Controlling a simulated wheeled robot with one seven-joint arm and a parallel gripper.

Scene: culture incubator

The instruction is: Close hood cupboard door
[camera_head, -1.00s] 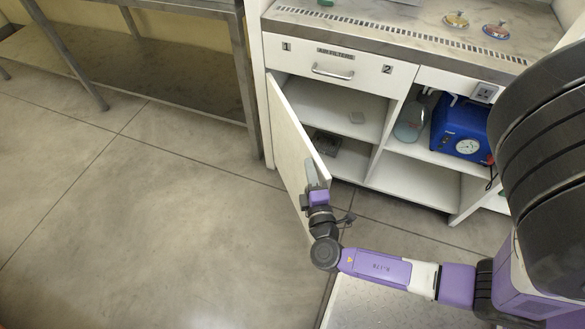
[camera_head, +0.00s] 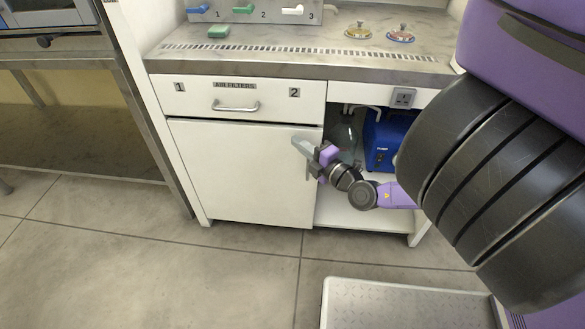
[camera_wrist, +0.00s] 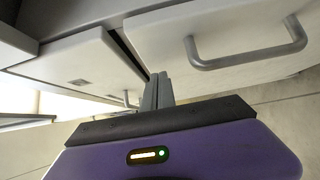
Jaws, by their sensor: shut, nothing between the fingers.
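The white hood cupboard door (camera_head: 240,175) sits under the drawer and looks flush, or nearly flush, with the cabinet front in the head view. In the wrist view, the door (camera_wrist: 225,35) fills the upper right, with its grey bar handle (camera_wrist: 245,57) close by. A dark gap shows between door and drawer. My gripper (camera_head: 303,148) is shut and empty, at the door's upper right corner, in front of the cabinet. Its fingers also show in the wrist view (camera_wrist: 157,92), beside the door's edge. I cannot tell whether they touch the door.
The drawer (camera_head: 285,104) above has a metal handle (camera_head: 236,107) and looks shut. The open compartment to the right holds a glass bottle (camera_head: 343,135) and a blue pump (camera_head: 382,140). A metal platform (camera_head: 400,305) lies in front on the floor. Floor at lower left is clear.

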